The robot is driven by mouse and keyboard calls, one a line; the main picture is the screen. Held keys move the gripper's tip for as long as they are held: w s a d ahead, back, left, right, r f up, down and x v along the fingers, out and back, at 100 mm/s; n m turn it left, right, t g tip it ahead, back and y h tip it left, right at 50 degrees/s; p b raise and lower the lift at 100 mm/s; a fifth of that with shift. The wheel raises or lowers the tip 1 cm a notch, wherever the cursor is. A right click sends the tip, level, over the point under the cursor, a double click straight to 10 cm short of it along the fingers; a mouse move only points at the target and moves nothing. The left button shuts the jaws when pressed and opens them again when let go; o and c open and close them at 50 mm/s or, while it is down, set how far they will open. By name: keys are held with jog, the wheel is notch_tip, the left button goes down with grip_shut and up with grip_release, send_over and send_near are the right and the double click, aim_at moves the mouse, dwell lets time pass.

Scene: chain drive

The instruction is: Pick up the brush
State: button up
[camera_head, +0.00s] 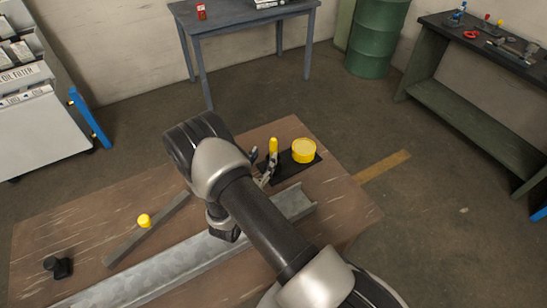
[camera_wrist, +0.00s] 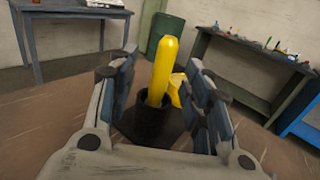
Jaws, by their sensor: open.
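The brush (camera_head: 273,146) shows as an upright yellow handle on the far part of the brown table. In the wrist view the yellow handle (camera_wrist: 163,66) leans slightly and its lower end is inside a black cup-like holder (camera_wrist: 155,128). Its bristles are hidden. My gripper (camera_head: 264,166) is open beside the brush. In the wrist view the fingers of my gripper (camera_wrist: 162,95) stand left and right of the handle and holder. I cannot tell whether either finger touches them.
A round yellow container (camera_head: 304,151) sits on a dark mat (camera_head: 290,170) right of the brush; part of it (camera_wrist: 177,88) shows behind the handle. A grey metal channel (camera_head: 150,280), a flat bar (camera_head: 150,232) with a yellow knob (camera_head: 144,221) and a black part (camera_head: 58,267) lie on the table (camera_head: 60,225).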

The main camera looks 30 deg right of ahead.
aim_at(272, 147)
jog(key=shift+s+d+x, duration=0.15)
jog(key=shift+x, duration=1.7)
jog(key=shift+s+d+x, duration=0.1)
jog(key=shift+s+x, duration=0.05)
jog(key=shift+x, duration=1.7)
grip_shut()
